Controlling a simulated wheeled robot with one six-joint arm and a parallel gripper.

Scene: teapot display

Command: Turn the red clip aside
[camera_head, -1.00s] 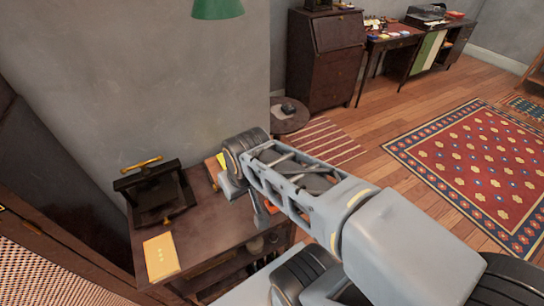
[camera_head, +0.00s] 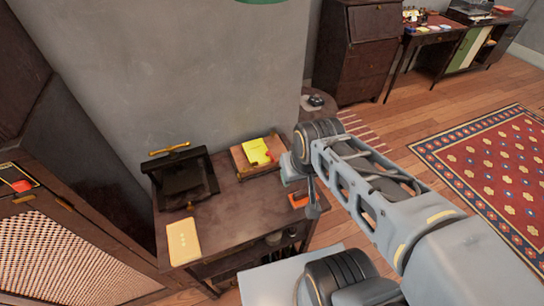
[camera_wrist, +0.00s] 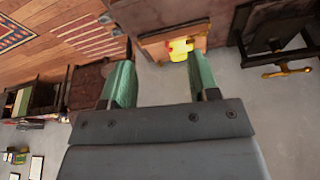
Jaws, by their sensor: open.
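A small red piece (camera_head: 22,185), which looks like the red clip, sits on a dark panel at the upper part of the lattice-front cabinet (camera_head: 60,240) at the far left of the head view. It is too small there to tell how it is turned. My gripper (camera_wrist: 160,70) shows in the wrist view with its two green fingers apart and nothing between them. In the head view my arm reaches over the right end of the dark table, well to the right of the cabinet. The wrist view does not show the red piece.
The dark table (camera_head: 232,212) carries a black press with a brass handle (camera_head: 186,182), a cream booklet (camera_head: 183,241) and a brown book with a yellow note (camera_head: 257,151). An orange-red object (camera_head: 299,200) lies by my wrist.

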